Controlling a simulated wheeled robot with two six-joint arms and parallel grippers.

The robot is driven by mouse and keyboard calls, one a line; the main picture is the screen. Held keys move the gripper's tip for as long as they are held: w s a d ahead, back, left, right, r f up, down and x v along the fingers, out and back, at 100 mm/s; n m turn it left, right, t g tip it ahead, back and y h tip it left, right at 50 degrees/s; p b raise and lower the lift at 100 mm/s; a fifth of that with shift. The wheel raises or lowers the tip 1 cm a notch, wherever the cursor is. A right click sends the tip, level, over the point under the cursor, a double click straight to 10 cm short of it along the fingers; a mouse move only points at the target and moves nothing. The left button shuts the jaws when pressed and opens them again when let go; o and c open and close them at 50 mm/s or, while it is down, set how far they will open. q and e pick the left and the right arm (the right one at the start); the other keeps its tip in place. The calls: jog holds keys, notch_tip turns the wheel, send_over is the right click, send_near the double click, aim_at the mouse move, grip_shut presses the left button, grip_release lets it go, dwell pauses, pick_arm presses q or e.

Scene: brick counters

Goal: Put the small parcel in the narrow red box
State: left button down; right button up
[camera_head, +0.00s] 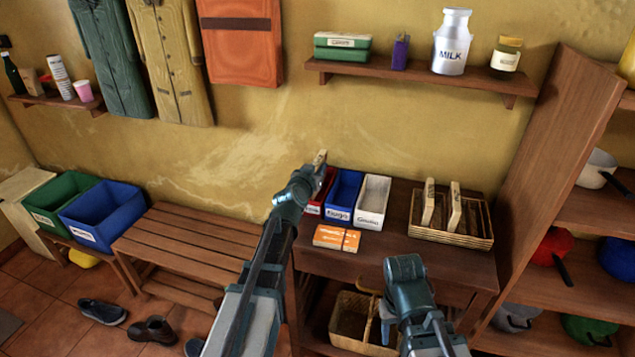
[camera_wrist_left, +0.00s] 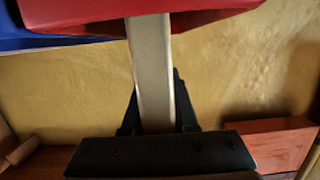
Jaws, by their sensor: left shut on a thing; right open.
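The small parcel (camera_head: 320,157) is a slim beige block; it also shows in the left wrist view (camera_wrist_left: 150,70). My left gripper (camera_head: 316,168) is shut on it and holds it up at the back of the table, by the narrow red box (camera_head: 330,180). In the left wrist view the parcel overlaps the rim of the red box (camera_wrist_left: 215,17); I cannot tell whether they touch. My left arm hides much of the red box and its inside. My right gripper (camera_head: 405,270) is open, low at the table's front edge; its fingertips are hard to make out.
A blue box (camera_head: 344,212) and a white box (camera_head: 371,220) stand right of the red box. An orange packet (camera_head: 337,238) lies in front. A wicker tray (camera_head: 450,237) with two beige blocks is at the right. A tall wooden shelf (camera_head: 548,140) bounds the right side.

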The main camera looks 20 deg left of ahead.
pick_arm(q)
jog(key=shift+f+b, duration=1.65)
jog(key=shift+f, duration=0.15)
jog(key=shift+f, duration=0.25)
jog(key=c, duration=0.7)
grip_release()
jog(key=shift+r, duration=0.1)
jog(key=shift+r, duration=0.1)
jog(key=shift+s+r, duration=0.1)
jog(key=shift+r, duration=0.05)
jog(key=s, duration=0.4)
jog(key=s+r+p, duration=0.1)
jog(key=s, duration=0.2)
jog(key=s+r+p, duration=0.1)
jog(key=s, duration=0.3)
jog(key=shift+s+a+r, duration=0.1)
jog(key=shift+s+a, duration=0.1)
jog(key=shift+s, duration=0.1)
